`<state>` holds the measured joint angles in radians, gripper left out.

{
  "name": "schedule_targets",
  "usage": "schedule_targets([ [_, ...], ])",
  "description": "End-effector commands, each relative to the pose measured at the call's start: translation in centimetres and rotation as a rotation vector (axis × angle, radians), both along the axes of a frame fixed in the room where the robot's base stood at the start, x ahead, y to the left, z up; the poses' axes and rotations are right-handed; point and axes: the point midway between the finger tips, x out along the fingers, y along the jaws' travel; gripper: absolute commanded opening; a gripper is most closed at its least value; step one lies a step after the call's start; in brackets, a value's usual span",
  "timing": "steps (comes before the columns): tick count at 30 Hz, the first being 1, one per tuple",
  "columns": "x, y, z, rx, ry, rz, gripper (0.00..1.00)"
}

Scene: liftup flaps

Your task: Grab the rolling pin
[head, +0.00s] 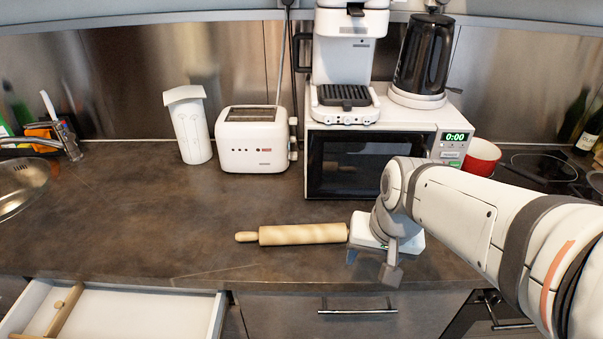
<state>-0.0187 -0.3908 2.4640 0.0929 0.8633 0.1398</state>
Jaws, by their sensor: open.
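The rolling pin (302,234) is light wood and lies lengthwise on the dark countertop (150,215), near its front edge. Its left handle shows. Its right end is next to my gripper and seems hidden behind it. My gripper (371,268) hangs at the right end of the pin, fingers pointing down and apart, over the counter's front edge area. It looks empty. I cannot tell whether a finger touches the pin.
A white microwave (372,165) with a coffee machine (348,60) and kettle (424,60) on top stands behind. A toaster (252,140) stands left of it, a red bowl (482,157) right. An open drawer (150,311) juts out at lower left. The counter left of the pin is clear.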

Motion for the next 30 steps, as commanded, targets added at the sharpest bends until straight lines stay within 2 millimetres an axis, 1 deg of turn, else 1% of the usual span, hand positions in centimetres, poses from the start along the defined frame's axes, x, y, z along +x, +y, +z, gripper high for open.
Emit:
schedule_targets([
  [1, 1.3, 0.8, 0.2, 0.051, 0.024, -0.085, 0.54],
  [5, 5.4, 3.5, -0.3, 0.218, 0.098, -0.398, 0.54],
  [6, 6.7, 4.4, -0.6, 0.266, 0.125, -0.500, 0.54],
  [9, 9.6, 6.1, -1.6, 0.367, 0.195, -0.746, 0.54],
  [12, 12.0, 7.5, -2.7, 0.440, 0.258, -0.956, 0.54],
  [15, 13.6, 8.4, -3.6, 0.489, 0.305, -1.110, 0.54],
  [18, 14.5, 8.9, -4.3, 0.513, 0.331, -1.200, 0.54],
  [20, 14.8, 9.1, -4.7, 0.522, 0.340, -1.227, 0.54],
  [30, 15.7, 10.5, -8.4, 0.522, 0.343, -1.239, 0.54],
])
